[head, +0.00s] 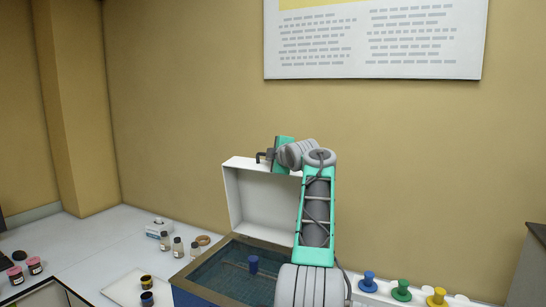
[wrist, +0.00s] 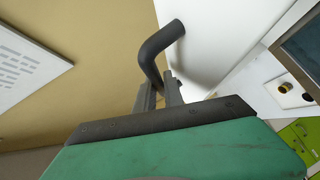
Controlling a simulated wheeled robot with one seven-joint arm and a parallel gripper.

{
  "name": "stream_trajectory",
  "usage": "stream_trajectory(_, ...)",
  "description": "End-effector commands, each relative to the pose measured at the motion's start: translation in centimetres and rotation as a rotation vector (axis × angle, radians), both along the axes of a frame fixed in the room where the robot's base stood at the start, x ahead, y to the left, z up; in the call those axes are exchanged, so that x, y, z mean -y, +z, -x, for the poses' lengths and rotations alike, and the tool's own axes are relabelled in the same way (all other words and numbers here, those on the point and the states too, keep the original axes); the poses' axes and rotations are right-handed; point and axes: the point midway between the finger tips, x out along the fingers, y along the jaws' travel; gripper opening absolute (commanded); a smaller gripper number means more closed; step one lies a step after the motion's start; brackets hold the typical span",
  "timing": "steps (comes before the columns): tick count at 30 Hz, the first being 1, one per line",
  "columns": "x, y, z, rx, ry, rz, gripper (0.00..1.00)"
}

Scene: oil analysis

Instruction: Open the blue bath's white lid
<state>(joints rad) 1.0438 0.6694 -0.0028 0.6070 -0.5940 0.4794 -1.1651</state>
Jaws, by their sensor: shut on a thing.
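The blue bath (head: 193,288) stands on the white bench, with liquid visible inside. Its white lid (head: 248,200) is raised to about upright along the bath's back side, leaving the top uncovered. My gripper (head: 268,155) is at the lid's upper edge. In the wrist view my gripper's fingers (wrist: 159,95) are shut on the dark bent handle (wrist: 154,52), which joins the white lid face (wrist: 215,35). My arm hides the right part of the lid and bath in the head view.
Several small bottles (head: 178,247) and a tape ring (head: 203,240) stand left of the bath. Dark jars with yellow and blue (head: 146,282) stand in front. Coloured pegs (head: 402,290) line the right. The wall (head: 180,120) is close behind.

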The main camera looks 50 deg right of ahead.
Motion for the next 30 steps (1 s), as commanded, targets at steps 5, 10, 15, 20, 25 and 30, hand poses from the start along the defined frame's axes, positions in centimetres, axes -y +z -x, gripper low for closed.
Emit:
stream_trajectory(5, -0.1, -0.2, -0.1, -0.003, 0.004, -0.001, 0.17)
stream_trajectory(10, 0.1, -0.1, 0.0, -0.002, 0.001, 0.0, 0.22)
stream_trajectory(15, 0.1, -0.1, 0.3, -0.001, -0.002, 0.0, 0.22)
stream_trajectory(20, -1.0, 0.0, 2.3, 0.001, -0.003, 0.004, 0.22)
stream_trajectory(25, -2.7, 0.8, 5.2, -0.001, -0.001, 0.003, 0.22)
stream_trajectory(30, -3.6, 1.5, 6.6, -0.001, 0.001, 0.0, 0.22)
